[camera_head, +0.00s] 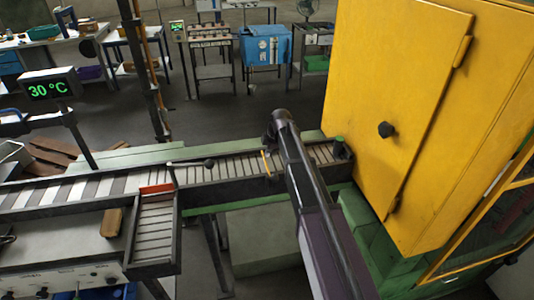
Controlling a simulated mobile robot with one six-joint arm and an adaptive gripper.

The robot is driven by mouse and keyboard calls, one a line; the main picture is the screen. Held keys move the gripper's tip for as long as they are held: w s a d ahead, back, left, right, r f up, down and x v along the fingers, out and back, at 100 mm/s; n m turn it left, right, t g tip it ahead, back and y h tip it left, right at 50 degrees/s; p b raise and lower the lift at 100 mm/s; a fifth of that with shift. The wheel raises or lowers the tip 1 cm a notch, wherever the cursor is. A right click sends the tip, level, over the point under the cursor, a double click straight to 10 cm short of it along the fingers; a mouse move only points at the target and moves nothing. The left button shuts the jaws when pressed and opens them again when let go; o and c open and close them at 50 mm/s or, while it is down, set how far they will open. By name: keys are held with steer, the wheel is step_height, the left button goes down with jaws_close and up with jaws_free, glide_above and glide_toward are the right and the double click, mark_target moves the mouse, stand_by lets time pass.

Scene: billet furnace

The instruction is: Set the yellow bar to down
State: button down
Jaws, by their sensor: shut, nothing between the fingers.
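A thin yellow bar (265,162) stands at the roller conveyor (232,168), just left of my arm. It looks nearly upright and slightly tilted. It is small here, and its lower end is hard to make out. My gripper (268,143) is at the far end of my dark arm, over the conveyor and close to the bar's upper end. It is shut with nothing held. The arm's end partly hides it, and I cannot tell whether it touches the bar.
A large yellow furnace cabinet (400,90) with a black knob stands at the right. A black-knobbed lever (208,162) crosses the conveyor left of the bar. A side chute (154,225) branches toward the front. A display (50,88) reads 30 °C. Open floor lies behind the conveyor.

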steer(key=w+p+v, duration=0.2)
steer(key=p+v, duration=0.8)
steer(key=v, duration=0.1)
steer(key=shift+w+r+p, duration=0.3)
steer(key=shift+r+p, duration=0.05)
steer(key=shift+r, duration=0.1)
steer(key=shift+a, duration=0.1)
stand_by(0.4)
steer(key=s+d+f+m+h+b, duration=0.1)
steer(key=s+d+f+m+b, duration=0.2)
steer(key=s, duration=0.7)
steer(key=s+d+f+m+g+b, duration=0.1)
steer(key=s+d+f+m+b, duration=0.2)
steer(key=s+f+m+b, duration=0.3)
steer(key=s+d+f+m+g+h+b, duration=0.1)
steer(key=s+d+f+m+b, duration=0.2)
steer(key=s+m, duration=0.8)
steer(key=s+f+b, duration=0.1)
steer(key=s+f, duration=0.1)
steer(key=s, duration=0.1)
steer(key=shift+s+f+h+b, duration=0.3)
steer(key=shift+b, duration=0.05)
stand_by(0.8)
